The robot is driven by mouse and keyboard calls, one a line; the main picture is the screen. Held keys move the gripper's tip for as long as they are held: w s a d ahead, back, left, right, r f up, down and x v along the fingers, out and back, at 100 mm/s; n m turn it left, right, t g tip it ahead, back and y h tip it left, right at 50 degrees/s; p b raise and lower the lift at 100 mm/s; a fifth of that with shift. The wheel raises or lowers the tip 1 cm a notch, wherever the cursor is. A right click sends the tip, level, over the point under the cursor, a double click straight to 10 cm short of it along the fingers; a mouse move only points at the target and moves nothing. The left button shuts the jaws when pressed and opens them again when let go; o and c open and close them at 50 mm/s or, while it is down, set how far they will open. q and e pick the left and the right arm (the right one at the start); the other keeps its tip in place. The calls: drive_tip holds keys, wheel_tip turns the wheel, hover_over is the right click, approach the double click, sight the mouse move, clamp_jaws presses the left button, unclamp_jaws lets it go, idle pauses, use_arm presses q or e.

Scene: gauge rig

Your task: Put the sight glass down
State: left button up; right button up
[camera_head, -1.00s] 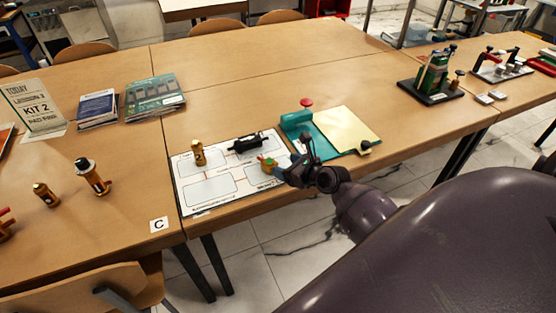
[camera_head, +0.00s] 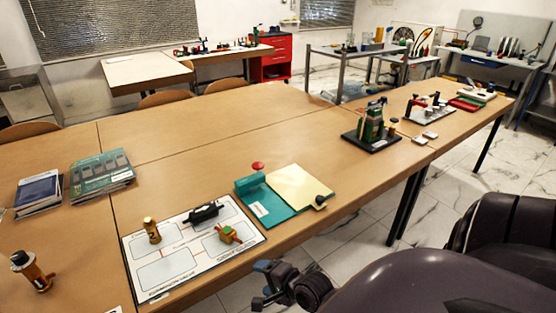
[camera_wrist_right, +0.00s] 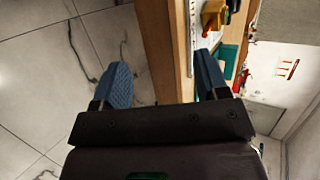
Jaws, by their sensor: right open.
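The brass fitting with green and red parts (camera_head: 229,234), which looks like the sight glass, rests on the right part of the white printed mat (camera_head: 160,277). Its brass and red parts also show near the top of the right wrist view (camera_wrist_right: 213,14). My right gripper (camera_head: 260,285) is open and empty, off the table's front edge and apart from the fitting. Its two blue fingers stand wide apart in the right wrist view (camera_wrist_right: 163,72), with floor and table edge between them. My left gripper is not in view.
On the mat are also a brass cylinder marked 2 (camera_head: 152,231) and a black cylindrical part (camera_head: 204,214). A teal board (camera_head: 273,211) with a yellow sheet lies to the right. Books (camera_head: 102,172) lie at left. The table behind the mat is clear.

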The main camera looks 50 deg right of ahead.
drive_tip(key=s+a+f+n, duration=0.1)
drive_tip(key=s+a+n, duration=0.2)
drive_tip(key=n, duration=0.7)
drive_tip(key=s+a+f+n+h, duration=0.1)
drive_tip(key=s+a+n, duration=0.3)
drive_tip(key=s+n, duration=0.3)
drive_tip(key=n, duration=0.2)
drive_tip(key=shift+s+n+g, duration=0.3)
drive_tip(key=shift+n+g, duration=0.1)
